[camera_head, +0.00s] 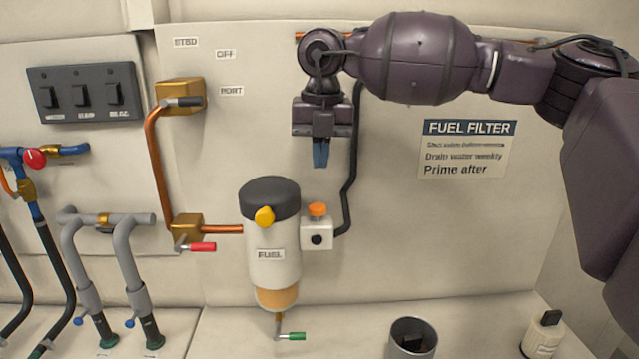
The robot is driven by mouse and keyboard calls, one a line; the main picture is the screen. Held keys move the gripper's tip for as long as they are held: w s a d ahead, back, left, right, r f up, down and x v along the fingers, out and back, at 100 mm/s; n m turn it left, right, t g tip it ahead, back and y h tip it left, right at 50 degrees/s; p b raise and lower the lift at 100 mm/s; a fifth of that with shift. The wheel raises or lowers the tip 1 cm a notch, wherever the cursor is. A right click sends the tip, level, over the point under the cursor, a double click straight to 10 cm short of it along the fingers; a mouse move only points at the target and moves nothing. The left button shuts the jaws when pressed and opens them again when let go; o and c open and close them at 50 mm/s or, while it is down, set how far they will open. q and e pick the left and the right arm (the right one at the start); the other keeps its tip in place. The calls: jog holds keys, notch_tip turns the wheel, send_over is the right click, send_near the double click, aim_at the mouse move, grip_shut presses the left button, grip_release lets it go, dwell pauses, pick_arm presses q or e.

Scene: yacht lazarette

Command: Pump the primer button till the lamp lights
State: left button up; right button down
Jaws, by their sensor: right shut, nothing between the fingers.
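An orange button (317,209) tops a small white block (309,230) on the right side of the fuel filter (272,240). It looks like the primer button. A dark round spot (316,239) on the block's front may be the lamp; it shows no light. The filter has a black cap, a yellow knob (264,216) and an amber bowl (277,297). My right gripper (320,155) points down with its blue fingers shut and empty. It appears above the orange button, apart from it. My left gripper is not in view.
A black hose (350,165) runs behind my right gripper to the block. Left are a copper pipe (160,170), a red-handled valve (188,236) and a switch panel (83,92). A green-handled drain (290,336) hangs below the filter. A metal cup (412,340) stands at lower right.

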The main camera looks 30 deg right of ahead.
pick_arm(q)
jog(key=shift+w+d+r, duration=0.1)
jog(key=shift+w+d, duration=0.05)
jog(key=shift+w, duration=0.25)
pick_arm(e)
jog(key=shift+s+r, duration=0.2)
jog(key=shift+r, duration=2.1)
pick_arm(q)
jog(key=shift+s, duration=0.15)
